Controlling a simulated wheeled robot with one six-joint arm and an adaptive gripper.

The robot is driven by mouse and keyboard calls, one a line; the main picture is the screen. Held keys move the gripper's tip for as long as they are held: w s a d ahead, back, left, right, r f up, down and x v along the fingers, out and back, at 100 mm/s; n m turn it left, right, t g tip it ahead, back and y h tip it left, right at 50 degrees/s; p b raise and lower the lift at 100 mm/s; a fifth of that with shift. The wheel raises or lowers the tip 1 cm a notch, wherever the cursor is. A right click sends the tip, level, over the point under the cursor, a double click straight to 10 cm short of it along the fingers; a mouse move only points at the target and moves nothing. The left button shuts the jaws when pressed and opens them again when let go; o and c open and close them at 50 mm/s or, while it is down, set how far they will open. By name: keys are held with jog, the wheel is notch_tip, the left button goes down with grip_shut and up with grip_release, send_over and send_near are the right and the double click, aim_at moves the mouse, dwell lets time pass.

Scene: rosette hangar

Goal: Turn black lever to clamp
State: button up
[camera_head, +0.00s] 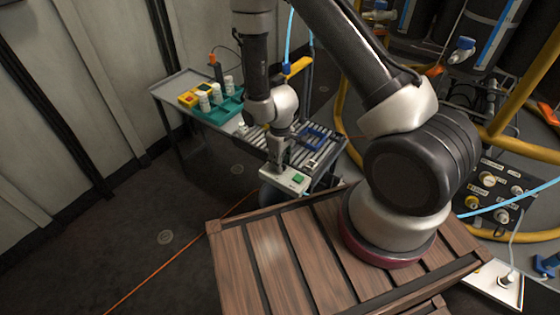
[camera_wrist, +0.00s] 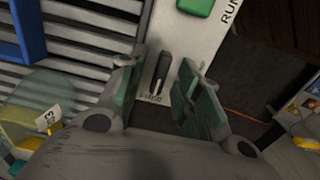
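The black lever (camera_wrist: 161,70) stands on a pale control box (camera_wrist: 195,45), above a small label too blurred to read. My gripper (camera_wrist: 160,88) is open, with its two green-padded fingers on either side of the lever. A gap shows between the lever and each finger, wider on the left near the tips; whether anything touches cannot be told. In the head view my gripper (camera_head: 277,168) points down over the left part of the control box (camera_head: 283,181) and hides the lever there.
A green button (camera_wrist: 196,6) marked RUN sits on the same box. Behind the box is a cart with rollers (camera_head: 259,141), a blue frame (camera_head: 318,134) and a teal tray (camera_head: 220,112) with white containers. A wooden slatted platform (camera_head: 268,245) lies in front.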

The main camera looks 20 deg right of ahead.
grip_shut()
jog(key=shift+n, duration=0.3)
jog(key=n, duration=0.3)
jog(key=shift+s+a, duration=0.15)
jog(key=n, duration=0.5)
jog(key=shift+s+a, duration=0.1)
jog(key=shift+s, duration=0.1)
jog(key=n, duration=0.4)
jog(key=shift+s+n, duration=0.2)
jog(key=shift+n, duration=0.1)
jog(key=n, duration=0.4)
jog(key=shift+s+n, duration=0.2)
jog(key=shift+n, duration=0.1)
